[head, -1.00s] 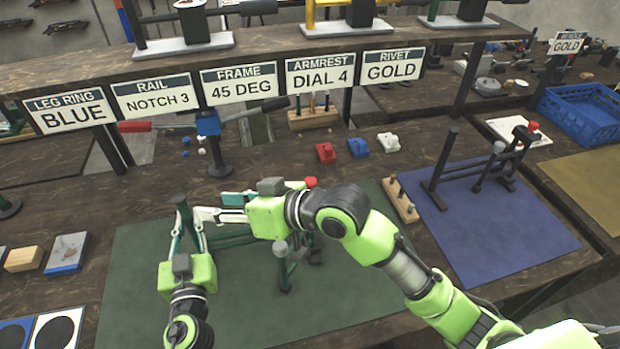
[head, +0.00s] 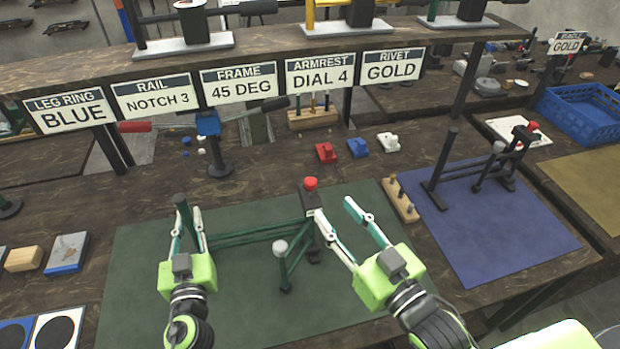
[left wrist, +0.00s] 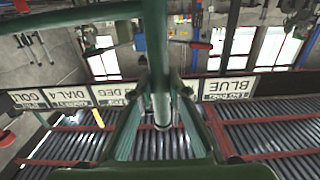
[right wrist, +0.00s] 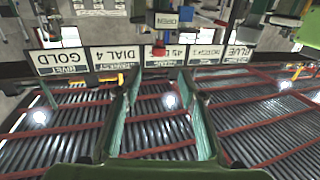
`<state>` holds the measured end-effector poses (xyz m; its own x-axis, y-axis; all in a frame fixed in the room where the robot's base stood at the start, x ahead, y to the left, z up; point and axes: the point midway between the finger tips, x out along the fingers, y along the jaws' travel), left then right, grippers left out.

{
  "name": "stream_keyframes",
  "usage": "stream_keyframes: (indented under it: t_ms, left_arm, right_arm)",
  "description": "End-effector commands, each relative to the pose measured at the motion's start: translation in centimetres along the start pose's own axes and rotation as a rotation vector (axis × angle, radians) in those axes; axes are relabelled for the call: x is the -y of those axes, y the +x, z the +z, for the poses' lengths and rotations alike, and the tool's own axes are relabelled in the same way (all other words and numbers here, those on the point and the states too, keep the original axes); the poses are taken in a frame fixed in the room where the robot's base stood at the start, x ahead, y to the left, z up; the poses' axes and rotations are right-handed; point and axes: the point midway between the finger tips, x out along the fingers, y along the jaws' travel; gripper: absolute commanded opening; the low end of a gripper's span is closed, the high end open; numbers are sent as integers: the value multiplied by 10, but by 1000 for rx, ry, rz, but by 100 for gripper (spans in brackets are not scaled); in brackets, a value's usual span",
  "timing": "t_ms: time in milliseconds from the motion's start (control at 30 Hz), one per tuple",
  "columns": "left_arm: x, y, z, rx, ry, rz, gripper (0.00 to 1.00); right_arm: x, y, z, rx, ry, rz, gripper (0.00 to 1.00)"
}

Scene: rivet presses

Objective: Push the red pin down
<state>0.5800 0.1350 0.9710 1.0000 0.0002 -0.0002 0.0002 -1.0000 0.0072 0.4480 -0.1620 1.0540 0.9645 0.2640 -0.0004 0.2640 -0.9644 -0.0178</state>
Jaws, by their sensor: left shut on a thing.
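The red pin (head: 310,183) stands on top of a dark block at the right end of a green frame (head: 250,236) on the green mat. My right gripper (head: 332,209) is open and empty beside it, with one fingertip just below and close to the pin in the head view; I cannot tell if they touch. In the right wrist view a red knob that looks like the pin (right wrist: 158,50) shows beyond the open fingers. My left gripper (head: 187,220) is shut on the left upright post of the frame, which also shows between its fingers in the left wrist view (left wrist: 155,60).
The green mat (head: 140,300) is clear in front. A wooden peg block (head: 400,203) stands right of it, then a blue mat (head: 520,240) with a dark frame. Red (head: 326,153), blue and white small parts lie behind. A signed shelf (head: 250,48) crosses the back.

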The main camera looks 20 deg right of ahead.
Motion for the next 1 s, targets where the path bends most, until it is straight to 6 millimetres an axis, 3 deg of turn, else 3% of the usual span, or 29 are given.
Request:
stream_keyframes:
  t_ms: [133, 267, 800, 1000]
  left_arm:
    - [0, 0, -2, -3, -5, 1, 0]
    - [0, 0, -2, -4, -5, 1, 0]
    - [0, 0, -2, -4, -5, 1, 0]
    - [0, 0, -2, -4, -4, 1, 0]
  right_arm:
    - [-2, -2, 1, -3, -19, 8, 37]
    - [-2, 9, 0, -5, -20, 8, 37]
    - [-2, 92, 1, -2, -17, 7, 37]
    - [-3, 110, 1, -2, -17, 7, 37]
